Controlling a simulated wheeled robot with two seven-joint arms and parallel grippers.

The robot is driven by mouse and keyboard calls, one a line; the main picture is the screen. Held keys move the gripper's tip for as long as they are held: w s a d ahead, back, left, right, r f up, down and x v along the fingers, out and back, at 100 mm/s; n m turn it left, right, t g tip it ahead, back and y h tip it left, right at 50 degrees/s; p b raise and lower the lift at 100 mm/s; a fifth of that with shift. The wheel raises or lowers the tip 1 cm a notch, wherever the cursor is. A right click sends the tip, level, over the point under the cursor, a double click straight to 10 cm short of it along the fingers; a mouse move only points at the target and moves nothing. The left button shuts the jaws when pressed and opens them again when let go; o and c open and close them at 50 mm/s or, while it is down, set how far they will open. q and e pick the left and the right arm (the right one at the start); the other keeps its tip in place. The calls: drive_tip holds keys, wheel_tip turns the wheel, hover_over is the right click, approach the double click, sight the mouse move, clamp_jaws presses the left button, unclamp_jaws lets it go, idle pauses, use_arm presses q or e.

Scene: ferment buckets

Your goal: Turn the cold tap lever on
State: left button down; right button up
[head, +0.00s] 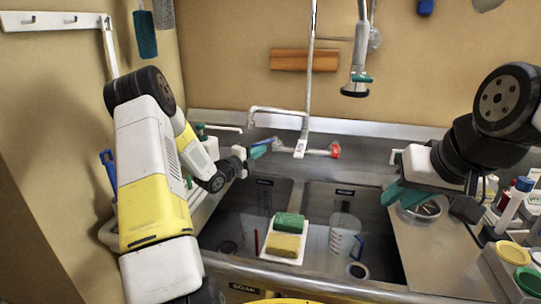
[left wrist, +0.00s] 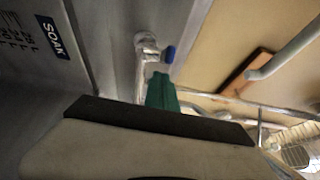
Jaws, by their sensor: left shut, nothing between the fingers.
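The wall-mounted tap has a chrome body (head: 300,148) above the double sink. Its blue cold lever (head: 275,142) is on the left end and its red lever (head: 335,150) on the right end. My left gripper (head: 258,151) is shut and empty, with its teal fingertips right by the blue lever. In the left wrist view the shut fingers (left wrist: 162,92) point at the chrome valve, and the blue lever (left wrist: 169,54) shows just beyond their tips; I cannot tell whether they touch. My right gripper (head: 402,194) hangs over the right counter, its finger gap unclear.
A clear jug (head: 345,238) stands in the right basin. A spray hose (head: 357,80) hangs above. Bottles and jars crowd the right counter.

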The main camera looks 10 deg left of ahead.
sight(253, 145)
use_arm(q)
drive_tip(key=shift+w+a, duration=0.35)
drive_tip(key=shift+w+a, duration=0.4)
drive_tip(key=shift+a, duration=0.25)
drive_tip(key=shift+w+a, duration=0.35)
drive_tip(key=shift+a, duration=0.3)
